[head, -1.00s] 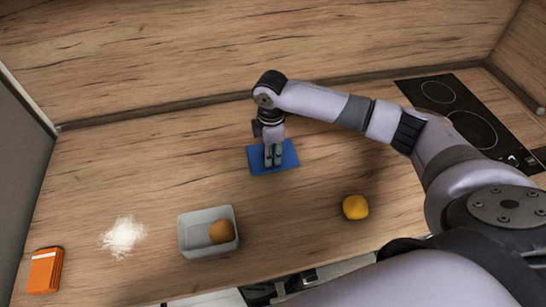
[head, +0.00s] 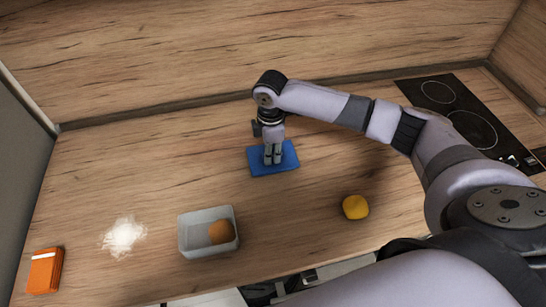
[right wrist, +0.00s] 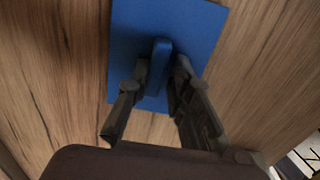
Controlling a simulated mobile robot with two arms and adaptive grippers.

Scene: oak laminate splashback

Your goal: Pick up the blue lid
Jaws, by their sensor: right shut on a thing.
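The blue lid (head: 288,158) is a flat rectangle lying on the wooden counter towards the back, near the middle of the head view. In the right wrist view the lid (right wrist: 196,30) shows a raised blue handle (right wrist: 158,62) at its middle. My right gripper (head: 272,160) points down over the lid. In the right wrist view its two fingers (right wrist: 161,85) stand on either side of the handle, and it is shut on the handle. The fingertips hide part of the lid in the head view. My left gripper is not in view.
A grey container (head: 190,240) holding an orange-brown round thing (head: 221,231) stands at the front. A yellow thing (head: 355,207) lies to its right. A white powdery patch (head: 123,237) and an orange box (head: 45,270) are at left. A black hob (head: 470,118) is at right.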

